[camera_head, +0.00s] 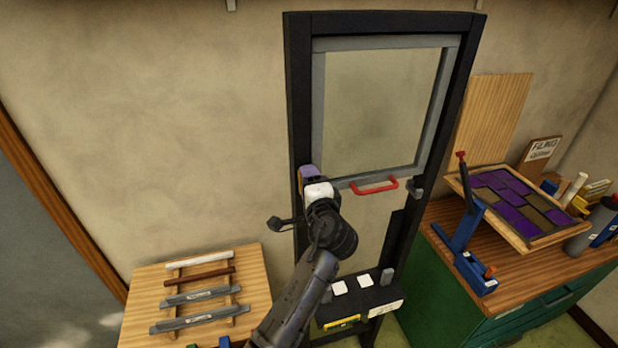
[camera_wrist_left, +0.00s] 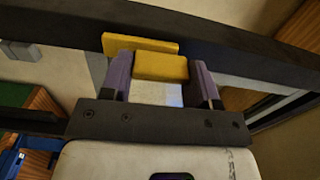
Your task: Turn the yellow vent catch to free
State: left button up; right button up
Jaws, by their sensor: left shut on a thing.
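The yellow vent catch (camera_wrist_left: 162,68) sits against the dark frame upright in the left wrist view, with a flat yellow plate (camera_wrist_left: 130,43) behind it. My left gripper (camera_head: 308,175) is at the left upright of the black frame, level with the lower edge of the grey-framed pane. In the left wrist view, the purple fingers of my left gripper (camera_wrist_left: 161,76) are on both sides of the catch's yellow block, shut on it. In the head view the catch is mostly hidden by the gripper. My right gripper is not in view.
A red handle (camera_head: 375,186) is on the lower edge of the grey-framed pane (camera_head: 385,110), right of my gripper. A wooden rack table (camera_head: 140,300) stands at the lower left. A green bench (camera_head: 470,310) with a purple leaded panel (camera_head: 515,203) and a blue clamp is at right.

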pick_arm(q)
jog(key=shift+m, duration=0.3)
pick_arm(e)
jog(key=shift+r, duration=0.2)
pick_arm(q)
jog(key=o, duration=0.9)
jog(key=shift+s, duration=0.1)
